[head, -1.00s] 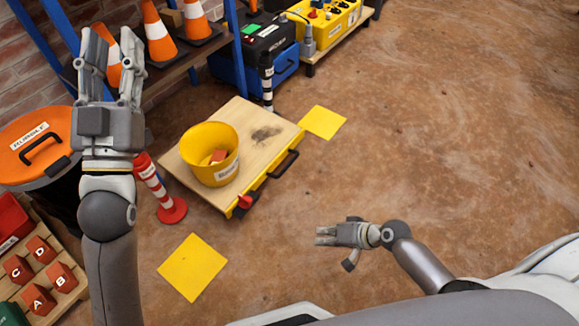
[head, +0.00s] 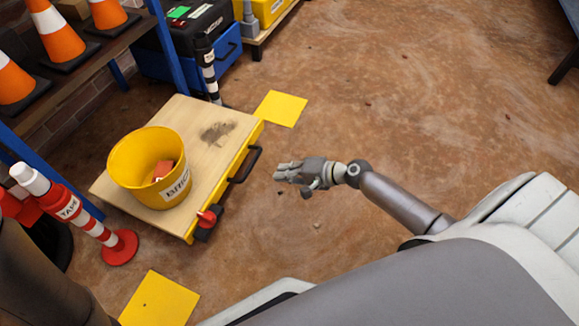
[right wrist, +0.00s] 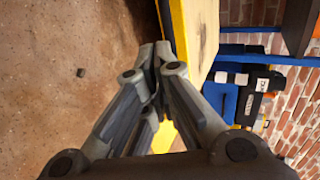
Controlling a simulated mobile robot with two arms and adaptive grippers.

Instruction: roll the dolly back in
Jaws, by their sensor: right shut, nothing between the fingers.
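The dolly (head: 190,110) has a pale wooden top, a yellow edge, a black handle (head: 245,165) and a red pedal (head: 207,217) at its near corner. A yellow bucket (head: 140,185) with reddish pieces inside stands on it. My right gripper (head: 280,172) is shut and empty, to the right of the handle and apart from it in the head view. In the right wrist view the shut fingertips (right wrist: 154,58) are beside the dolly's yellow edge (right wrist: 176,30); the handle is not seen there. My left gripper is out of view.
Yellow floor squares lie beyond the dolly (head: 281,108) and nearer me (head: 160,300). A red-and-white post (head: 75,212) stands left of the dolly. A shelf with cones (head: 55,38) and a blue-black case (head: 195,45) are behind. Floor to the right is mostly clear.

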